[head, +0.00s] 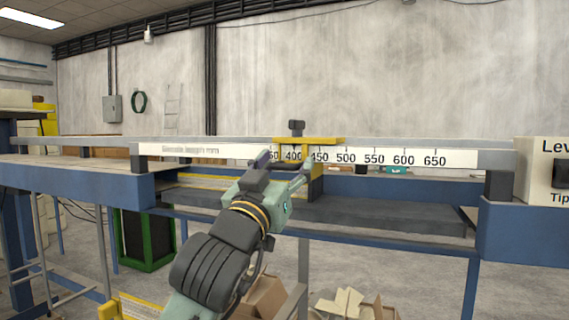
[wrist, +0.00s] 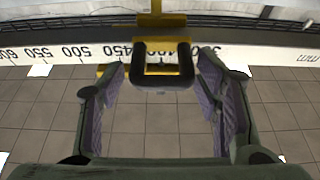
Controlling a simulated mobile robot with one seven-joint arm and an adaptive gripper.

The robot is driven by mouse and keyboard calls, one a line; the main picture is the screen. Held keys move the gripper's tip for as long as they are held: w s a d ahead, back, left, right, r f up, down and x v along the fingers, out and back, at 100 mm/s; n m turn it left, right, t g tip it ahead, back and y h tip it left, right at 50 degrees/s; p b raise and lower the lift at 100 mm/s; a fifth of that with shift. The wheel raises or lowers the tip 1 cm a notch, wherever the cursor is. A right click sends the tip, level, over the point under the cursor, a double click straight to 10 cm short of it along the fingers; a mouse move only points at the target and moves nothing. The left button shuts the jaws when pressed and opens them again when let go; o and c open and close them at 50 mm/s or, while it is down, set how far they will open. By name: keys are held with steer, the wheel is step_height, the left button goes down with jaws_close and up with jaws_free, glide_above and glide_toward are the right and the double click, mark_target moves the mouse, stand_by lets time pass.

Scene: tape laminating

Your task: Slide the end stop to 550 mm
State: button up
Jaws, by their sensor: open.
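The end stop (head: 315,141) is a yellow bracket with a dark knob on top, straddling the rail. It sits around the 400 mark of the white scale (head: 462,158); the 550 mark (head: 374,159) is farther right. In the wrist view the end stop's black-framed front part (wrist: 162,84) shows in front of the scale (wrist: 60,54), where 550 lies to the left. My gripper (head: 283,170) is open in front of the end stop. In the wrist view its purple-padded fingers (wrist: 162,72) stand either side of the black-framed part, with visible gaps. Any contact deeper in is unclear.
The rail right of the end stop looks clear up to a cream box (head: 541,170) at the right end. A dark grey bed (head: 390,214) lies below the scale. A blue bench (head: 90,180) stands left. Cardboard boxes (head: 345,303) lie on the floor below.

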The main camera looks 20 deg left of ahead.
steer(key=shift+c, duration=0.5)
steer(key=shift+d, duration=0.1)
jaws_close()
